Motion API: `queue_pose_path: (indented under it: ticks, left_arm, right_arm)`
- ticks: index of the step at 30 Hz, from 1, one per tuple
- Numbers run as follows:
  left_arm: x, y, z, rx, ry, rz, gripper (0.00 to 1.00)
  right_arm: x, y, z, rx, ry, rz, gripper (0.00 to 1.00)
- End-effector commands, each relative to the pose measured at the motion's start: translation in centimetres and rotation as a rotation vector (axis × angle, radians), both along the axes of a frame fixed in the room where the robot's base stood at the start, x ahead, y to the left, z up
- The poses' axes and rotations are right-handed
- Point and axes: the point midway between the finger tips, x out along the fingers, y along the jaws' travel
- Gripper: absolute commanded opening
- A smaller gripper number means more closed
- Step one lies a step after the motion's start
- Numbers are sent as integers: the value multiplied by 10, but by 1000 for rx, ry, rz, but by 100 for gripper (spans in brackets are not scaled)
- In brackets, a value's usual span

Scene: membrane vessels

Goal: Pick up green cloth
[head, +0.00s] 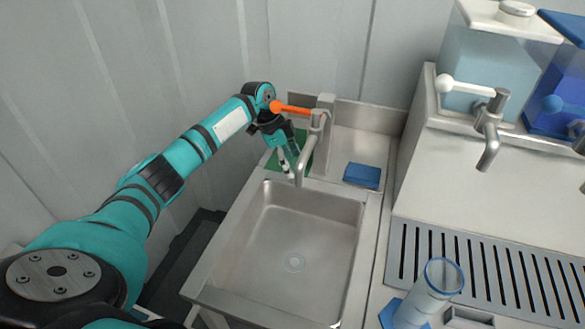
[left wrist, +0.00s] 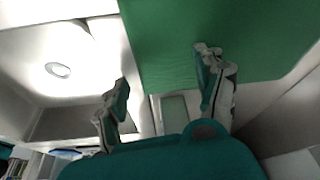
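The green cloth (head: 272,162) lies on the ledge behind the sink basin, to the left of the tap. My left gripper (head: 287,163) is over it and hides part of it in the head view. In the left wrist view the green cloth (left wrist: 180,40) fills the upper middle and right. The left gripper (left wrist: 164,88) shows there with its two fingers spread apart and nothing between them. One finger overlaps the cloth's image and the other is beside its edge. I cannot tell whether the fingers touch the cloth. My right gripper is in neither view.
The tap (head: 322,125) with its orange handle (head: 290,108) stands close beside the left gripper. A blue cloth (head: 362,176) lies right of the tap. The sink basin (head: 290,240) is empty. A clear vessel (head: 432,290) stands at the lower right.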

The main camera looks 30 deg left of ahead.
Motion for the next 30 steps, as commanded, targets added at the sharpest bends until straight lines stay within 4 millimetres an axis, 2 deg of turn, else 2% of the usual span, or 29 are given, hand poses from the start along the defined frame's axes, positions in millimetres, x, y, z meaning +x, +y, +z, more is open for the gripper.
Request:
queue_pose_path:
  ticks: [2, 30]
  left_arm:
    - [-2, 0, -4, 1, 10, -1, 60]
    - [-4, 0, -7, 4, 16, -1, 0]
  right_arm:
    - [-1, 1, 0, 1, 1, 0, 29]
    - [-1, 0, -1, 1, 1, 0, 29]
